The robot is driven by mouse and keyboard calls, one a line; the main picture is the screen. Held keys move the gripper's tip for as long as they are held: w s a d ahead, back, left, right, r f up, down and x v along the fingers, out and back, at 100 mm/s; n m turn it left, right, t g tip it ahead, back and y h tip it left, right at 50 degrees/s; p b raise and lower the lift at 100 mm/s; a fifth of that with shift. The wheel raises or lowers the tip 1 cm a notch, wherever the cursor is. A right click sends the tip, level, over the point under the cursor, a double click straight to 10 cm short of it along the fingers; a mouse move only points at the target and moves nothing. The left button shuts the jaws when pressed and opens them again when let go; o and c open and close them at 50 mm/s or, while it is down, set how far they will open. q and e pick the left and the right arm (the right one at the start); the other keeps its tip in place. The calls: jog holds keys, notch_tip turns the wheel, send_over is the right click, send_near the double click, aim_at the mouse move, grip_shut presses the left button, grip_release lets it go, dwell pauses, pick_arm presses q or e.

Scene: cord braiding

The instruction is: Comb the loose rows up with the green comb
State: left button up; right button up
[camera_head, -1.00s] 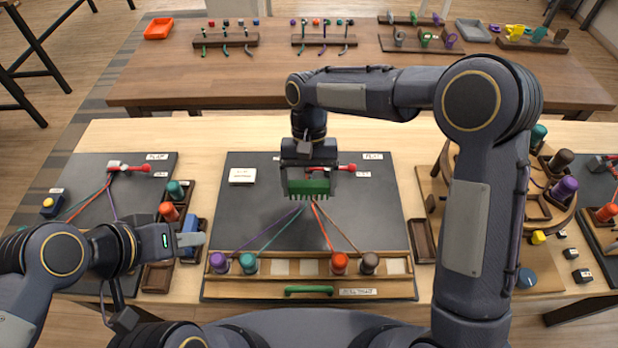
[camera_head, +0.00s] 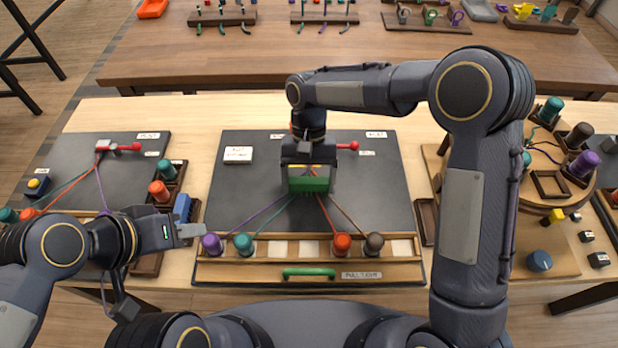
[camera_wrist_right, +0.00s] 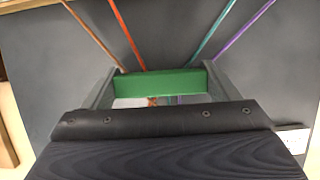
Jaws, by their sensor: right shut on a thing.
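The green comb (camera_head: 309,184) is held by my right gripper (camera_head: 309,172) over the middle of the black braiding board (camera_head: 375,200). In the right wrist view the comb (camera_wrist_right: 160,83) lies across between the two fingers, which are shut on it. Purple (camera_head: 211,244), teal (camera_head: 243,244), red (camera_head: 342,244) and brown (camera_head: 374,243) bobbins stand in the front rack. Their cords run up from them and meet at the comb. The braid rows behind the comb are mostly hidden by my gripper. My left gripper (camera_head: 190,230) is left of the rack, away from the cords; its jaw gap is unclear.
A red clamp handle (camera_head: 347,146) is at the board's back. A green handle (camera_head: 308,272) is on the rack's front. A second board (camera_head: 120,170) with cords is at left. A round bobbin stand (camera_head: 560,175) is at right.

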jog(key=shift+w, duration=0.2)
dwell(0.4)
jog(key=shift+w+p, duration=0.75)
jog(key=shift+w, duration=0.6)
jog(key=shift+r, duration=0.1)
notch_tip(320, 180, up, 9)
jog(key=s+p, duration=0.1)
jog(key=p, duration=0.6)
